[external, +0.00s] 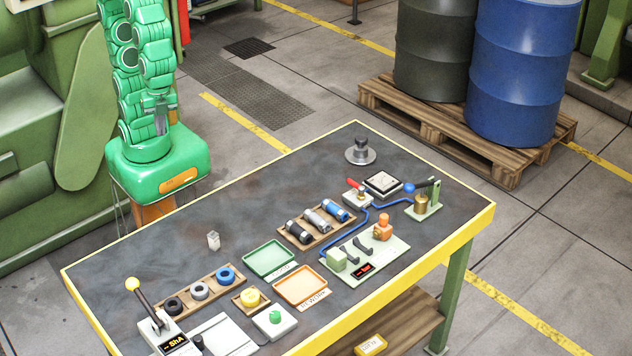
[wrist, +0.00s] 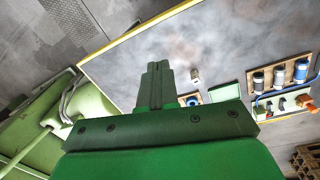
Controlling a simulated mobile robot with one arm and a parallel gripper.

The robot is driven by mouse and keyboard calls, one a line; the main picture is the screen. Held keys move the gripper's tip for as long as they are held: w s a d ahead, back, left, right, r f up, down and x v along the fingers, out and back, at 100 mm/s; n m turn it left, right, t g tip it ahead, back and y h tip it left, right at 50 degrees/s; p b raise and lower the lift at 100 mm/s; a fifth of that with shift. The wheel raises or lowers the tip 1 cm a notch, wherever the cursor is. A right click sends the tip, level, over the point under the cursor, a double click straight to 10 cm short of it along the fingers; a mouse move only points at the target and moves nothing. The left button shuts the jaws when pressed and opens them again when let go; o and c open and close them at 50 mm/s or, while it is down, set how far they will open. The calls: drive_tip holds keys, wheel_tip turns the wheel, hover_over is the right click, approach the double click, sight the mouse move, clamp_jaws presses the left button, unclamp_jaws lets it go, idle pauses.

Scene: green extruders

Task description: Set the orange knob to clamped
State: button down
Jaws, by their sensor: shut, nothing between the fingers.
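The orange knob (external: 383,229) stands upright at the right end of a pale green fixture plate (external: 393,252) on the workbench. The plate also carries dark clamp arms (external: 358,247), a green block (external: 337,260) and a small display (external: 364,270) with red text too small to read. In the wrist view the orange knob (wrist: 304,101) is small, near the right edge. My gripper (wrist: 157,66) is shut and empty, its dark fingers together, well away from the knob. In the external view my green arm is folded beyond the bench's far left edge; the fingers are hard to make out there.
The dark bench top (external: 200,225) also holds a tray of cylinders (external: 318,224), green (external: 269,259) and orange (external: 300,287) trays, a tray of rings (external: 199,291), a lever box (external: 155,328) and a blue hose (external: 342,239). The bench's far left area is mostly clear.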

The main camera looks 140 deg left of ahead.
drive_tip(key=w+d+r+m+h, duration=0.1)
drive_tip(key=w+d+r+h, duration=0.15)
drive_tip(key=w, duration=0.75)
drive_tip(key=w+d+r+m+h, duration=0.1)
drive_tip(key=w+d+r, duration=0.15)
drive_tip(key=w, duration=0.65)
drive_tip(key=w+a+f+n+t+h, duration=0.1)
drive_tip(key=w+a, duration=0.5)
drive_tip(key=w, duration=0.3)
drive_tip(key=w+a+f+n+t+h, duration=0.1)
drive_tip(key=w+a+t, duration=0.1)
drive_tip(key=w+a, duration=0.55)
drive_tip(key=w+a+f+n+t, duration=0.1)
drive_tip(key=w+a+f, duration=0.25)
drive_tip(key=a, duration=0.65)
drive_tip(key=w+a+f+n+t, duration=0.1)
drive_tip(key=w+a+f, duration=0.25)
drive_tip(key=a, duration=0.55)
drive_tip(key=w+a+f+n+t, duration=0.1)
drive_tip(key=w+a+f, duration=0.25)
drive_tip(key=a, duration=0.65)
drive_tip(key=s+a+f+n+y, duration=0.1)
drive_tip(key=s+a+f, duration=0.1)
drive_tip(key=a, duration=0.4)
drive_tip(key=s+a+f+n+y, duration=0.1)
drive_tip(key=s+a+f, duration=0.1)
drive_tip(key=a+f, duration=0.2)
drive_tip(key=a, duration=0.2)
drive_tip(key=shift+s+a, duration=0.25)
drive_tip(key=shift+a, duration=0.15)
